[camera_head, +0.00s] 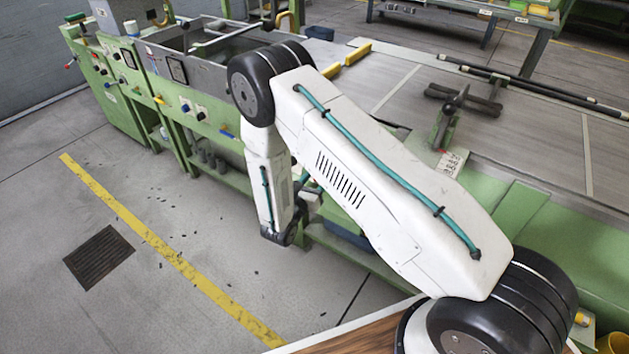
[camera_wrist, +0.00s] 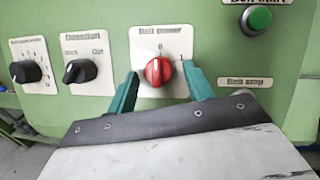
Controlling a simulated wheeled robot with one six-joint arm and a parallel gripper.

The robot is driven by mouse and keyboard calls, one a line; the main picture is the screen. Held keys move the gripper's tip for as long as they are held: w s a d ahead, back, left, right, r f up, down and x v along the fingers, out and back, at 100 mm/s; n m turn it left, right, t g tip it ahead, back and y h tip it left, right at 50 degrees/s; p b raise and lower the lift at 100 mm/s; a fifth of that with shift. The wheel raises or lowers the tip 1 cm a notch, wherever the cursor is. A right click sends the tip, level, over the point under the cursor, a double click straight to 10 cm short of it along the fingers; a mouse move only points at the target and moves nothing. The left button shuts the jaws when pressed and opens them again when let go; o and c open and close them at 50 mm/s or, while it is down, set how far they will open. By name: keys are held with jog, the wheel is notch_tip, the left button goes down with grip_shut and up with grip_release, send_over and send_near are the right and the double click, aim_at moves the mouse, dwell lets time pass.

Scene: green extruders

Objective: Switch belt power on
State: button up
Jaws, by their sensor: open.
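The belt power switch (camera_wrist: 158,71) is a red rotary knob on a white plate labelled "Belt power", with marks 0 and 1, in the wrist view. Its pale pointer line stands nearly upright, toward the 0. My gripper (camera_wrist: 160,79) is open, with one teal finger on each side of the red knob. I cannot tell whether either finger touches it. In the head view my white arm reaches down to the green machine, and the gripper and knob are hidden.
Left of the switch are two black rotary knobs (camera_wrist: 81,71) on white plates. A green button (camera_wrist: 259,19) is at upper right, above a "Belt stop" label (camera_wrist: 245,82). The green machine (camera_head: 560,245) runs along the right; open floor (camera_head: 200,200) lies left.

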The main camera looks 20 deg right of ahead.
jog(key=shift+c, duration=0.3)
jog(key=c, duration=0.9)
jog(key=m+g, duration=0.1)
jog(key=m, duration=0.1)
jog(key=m+g+h, duration=0.1)
jog(key=m, duration=0.2)
jog(key=m+g+h, duration=0.1)
jog(key=m, duration=0.2)
jog(key=shift+w+a, duration=0.25)
jog(key=m+g, duration=0.1)
jog(key=m, duration=0.2)
jog(key=m+g, duration=0.2)
jog(key=m, duration=0.2)
jog(key=shift+w+r+h, duration=0.1)
jog(key=shift+w+h, duration=0.05)
jog(key=shift+h, duration=0.25)
jog(key=shift+m, duration=0.3)
jog(key=o, duration=1)
jog(key=shift+c, duration=0.2)
